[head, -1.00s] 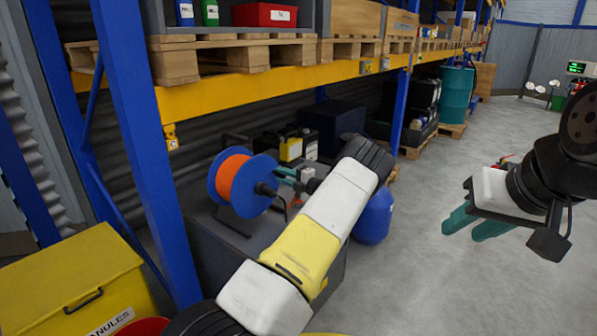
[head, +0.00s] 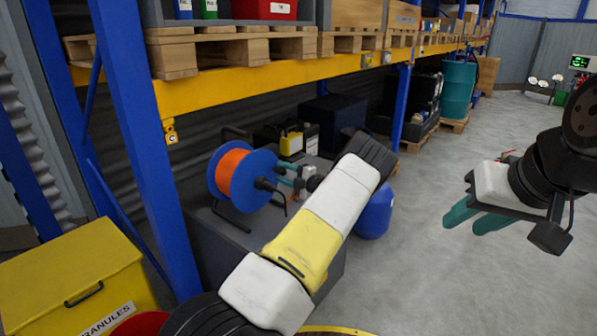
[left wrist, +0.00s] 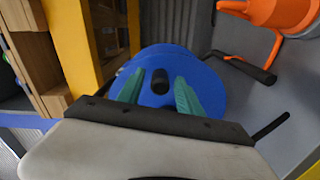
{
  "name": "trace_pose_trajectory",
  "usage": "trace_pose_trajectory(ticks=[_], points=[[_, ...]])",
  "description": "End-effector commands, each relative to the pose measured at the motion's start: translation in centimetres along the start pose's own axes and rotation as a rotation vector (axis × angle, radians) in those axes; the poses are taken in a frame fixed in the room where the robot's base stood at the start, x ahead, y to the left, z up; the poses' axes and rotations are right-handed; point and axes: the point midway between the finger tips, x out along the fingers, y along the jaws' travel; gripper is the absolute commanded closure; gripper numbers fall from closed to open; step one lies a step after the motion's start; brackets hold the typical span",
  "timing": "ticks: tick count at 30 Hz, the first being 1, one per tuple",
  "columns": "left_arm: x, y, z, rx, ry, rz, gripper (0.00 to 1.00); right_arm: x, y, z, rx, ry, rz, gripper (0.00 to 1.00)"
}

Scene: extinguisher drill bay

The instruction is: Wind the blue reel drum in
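The blue reel drum (head: 250,186), wound with orange hose, stands on a grey cabinet in the head view. A black knob (head: 263,183) sticks out of its near face. My left gripper (head: 277,178) is right in front of that face, at the knob. In the left wrist view the drum's blue disc (left wrist: 158,60) is ahead, with the dark knob (left wrist: 160,81) between the green fingertips. Gaps show on both sides of the knob, so the fingers look open. My right gripper (head: 461,229) is open and empty over the floor at the right.
The grey cabinet (head: 322,262) carries the reel beside a blue rack post (head: 150,160). A blue drum-like container (head: 375,213) stands beyond my left arm. A yellow granules bin (head: 70,275) is at lower left.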

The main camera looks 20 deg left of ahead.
Motion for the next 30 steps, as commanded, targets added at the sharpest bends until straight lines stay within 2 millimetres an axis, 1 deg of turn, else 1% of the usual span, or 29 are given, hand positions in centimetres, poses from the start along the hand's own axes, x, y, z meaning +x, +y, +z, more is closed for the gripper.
trace_pose_trajectory(ticks=[8,11,14,18,22,26,30], points=[[0.0,0.0,0.0,0.0,0.001,0.001,0.56,0.0,0.0,0.0,0.0,0.0,0.0,0.64],[-0.5,0.0,0.0,0.0,0.0,0.001,0.56,0.0,0.0,0.0,0.0,0.0,0.0,0.64],[-1.9,0.0,0.1,0.001,-0.002,0.001,0.56,0.0,0.0,0.0,0.0,0.0,0.0,0.64],[-4.4,0.0,0.1,0.001,-0.002,0.001,0.56,0.0,0.0,0.0,0.0,0.0,0.0,0.64],[-6.4,0.0,0.1,0.0,-0.002,0.001,0.56,0.0,0.0,0.0,0.0,0.0,0.0,0.64],[-7.5,0.0,0.0,0.0,0.0,0.0,0.56,0.0,0.0,0.0,0.0,0.0,0.0,0.64],[-7.8,0.0,0.0,0.0,0.0,0.0,0.56,0.0,0.0,0.0,0.0,0.0,0.0,0.64]])
